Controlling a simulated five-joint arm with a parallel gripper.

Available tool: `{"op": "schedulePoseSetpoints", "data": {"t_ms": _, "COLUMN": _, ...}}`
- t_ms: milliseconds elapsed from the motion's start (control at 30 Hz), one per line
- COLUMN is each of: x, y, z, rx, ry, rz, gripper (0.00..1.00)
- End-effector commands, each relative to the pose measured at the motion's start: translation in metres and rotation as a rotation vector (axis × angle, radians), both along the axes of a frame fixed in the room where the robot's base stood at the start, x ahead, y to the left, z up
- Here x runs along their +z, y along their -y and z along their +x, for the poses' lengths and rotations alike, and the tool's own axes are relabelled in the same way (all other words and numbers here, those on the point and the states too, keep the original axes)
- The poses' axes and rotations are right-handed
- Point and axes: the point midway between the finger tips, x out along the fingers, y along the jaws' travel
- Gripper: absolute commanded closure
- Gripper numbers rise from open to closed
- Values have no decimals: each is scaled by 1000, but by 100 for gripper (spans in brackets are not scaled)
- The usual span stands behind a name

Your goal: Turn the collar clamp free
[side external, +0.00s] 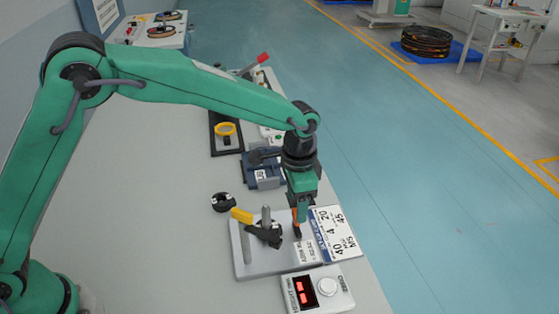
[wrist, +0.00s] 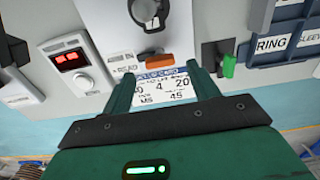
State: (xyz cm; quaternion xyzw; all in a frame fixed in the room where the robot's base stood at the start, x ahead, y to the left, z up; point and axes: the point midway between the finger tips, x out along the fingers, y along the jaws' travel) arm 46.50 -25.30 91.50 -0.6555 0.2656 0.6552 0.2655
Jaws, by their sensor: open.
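My gripper (side external: 298,222) is over the right side of a pale station plate (side external: 243,262). In the wrist view its two green fingers (wrist: 165,82) are apart, with nothing held between them. A black clamp-like part (side external: 263,235) sits by a grey post (side external: 266,215) on the plate, with a yellow handle (side external: 241,215) pointing left. I take this for the collar clamp. In the wrist view a black rounded part (wrist: 150,12) is cut off by the top edge. An orange piece (wrist: 155,60) lies beyond the fingertips; whether they touch it I cannot tell.
A display box (side external: 317,290) with red digits and a white knob stands in front of the plate. A printed card (side external: 334,232) lies on the right. A black ring (side external: 222,202) and a blue-grey holder (side external: 263,171) are behind. The bench's left side is clear.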

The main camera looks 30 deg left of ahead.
Motion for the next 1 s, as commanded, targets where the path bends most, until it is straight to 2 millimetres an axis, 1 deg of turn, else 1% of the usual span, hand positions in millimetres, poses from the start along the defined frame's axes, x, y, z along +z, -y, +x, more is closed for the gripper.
{"op": "schedulePoseSetpoints", "data": {"t_ms": 33, "x": 8, "y": 0, "z": 1, "rx": 0, "ry": 3, "rz": -1, "gripper": 40}}
{"op": "schedulePoseSetpoints", "data": {"t_ms": 200, "x": 30, "y": 0, "z": 1, "rx": 0, "ry": 3, "rz": -1, "gripper": 40}}
{"op": "schedulePoseSetpoints", "data": {"t_ms": 400, "x": 44, "y": 0, "z": 0, "rx": 1, "ry": 1, "rz": -1, "gripper": 40}}
{"op": "schedulePoseSetpoints", "data": {"t_ms": 833, "x": 47, "y": -1, "z": 0, "rx": 2, "ry": 1, "rz": -1, "gripper": 40}}
{"op": "schedulePoseSetpoints", "data": {"t_ms": 1000, "x": 55, "y": -9, "z": -2, "rx": 19, "ry": 11, "rz": -6, "gripper": 40}}
